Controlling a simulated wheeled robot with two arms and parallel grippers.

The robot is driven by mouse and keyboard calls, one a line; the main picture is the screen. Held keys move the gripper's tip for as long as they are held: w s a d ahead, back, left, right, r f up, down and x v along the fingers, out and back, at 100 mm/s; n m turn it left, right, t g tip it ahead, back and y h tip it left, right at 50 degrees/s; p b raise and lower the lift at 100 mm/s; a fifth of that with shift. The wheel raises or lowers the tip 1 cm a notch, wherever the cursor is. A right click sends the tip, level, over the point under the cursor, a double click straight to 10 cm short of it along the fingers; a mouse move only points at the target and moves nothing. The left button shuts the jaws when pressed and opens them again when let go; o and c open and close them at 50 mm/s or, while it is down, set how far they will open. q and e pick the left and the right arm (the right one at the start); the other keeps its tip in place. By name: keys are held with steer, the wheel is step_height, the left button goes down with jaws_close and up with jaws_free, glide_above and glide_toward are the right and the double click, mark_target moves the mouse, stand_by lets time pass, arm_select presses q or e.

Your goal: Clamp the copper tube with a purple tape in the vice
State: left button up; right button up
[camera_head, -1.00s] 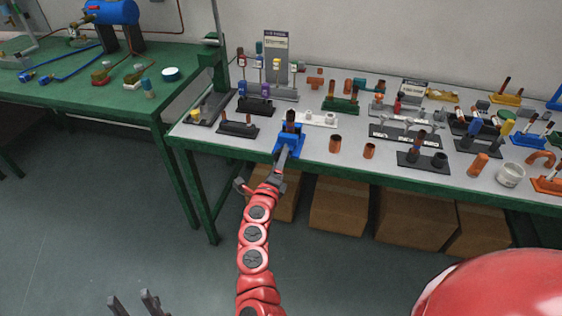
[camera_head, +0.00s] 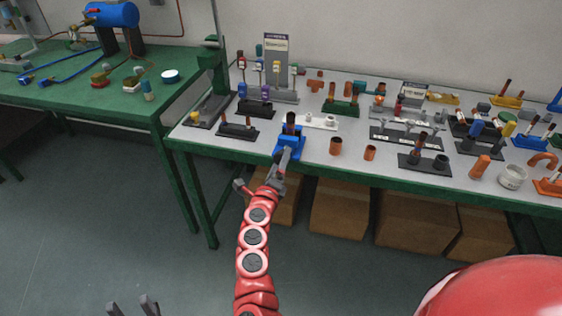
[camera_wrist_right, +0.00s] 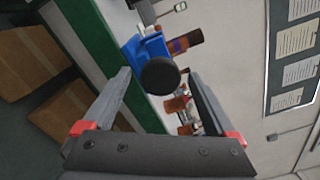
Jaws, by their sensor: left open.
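The blue vice (camera_head: 289,144) stands at the front edge of the grey-topped table. The copper tube with purple tape (camera_wrist_right: 186,41) stands in the vice, its dark purple band showing in the right wrist view. It also shows in the head view (camera_head: 291,121). The vice's round black knob (camera_wrist_right: 160,76) faces my right wrist camera. My right gripper (camera_wrist_right: 160,78) is open, with a finger on either side of the knob; I cannot tell whether they touch it. The vice jaws' grip on the tube is hidden. My left gripper (camera_head: 133,307) is open and empty, low at the bottom left.
Several stands, fittings and loose copper pieces crowd the grey table, including two short copper pieces (camera_head: 336,146) right of the vice. A green table (camera_head: 90,100) with a blue tank (camera_head: 112,13) is at left. Cardboard boxes (camera_head: 340,208) sit below. The floor in front is clear.

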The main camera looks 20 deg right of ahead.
steer(key=shift+r, duration=0.1)
stand_by(0.5)
steer(key=n+p, duration=0.5)
steer(key=p, duration=0.1)
steer(key=shift+n, duration=0.3)
steer(key=c, duration=1.4)
steer(key=shift+m+b, duration=1.4)
steer(key=shift+b, duration=0.5)
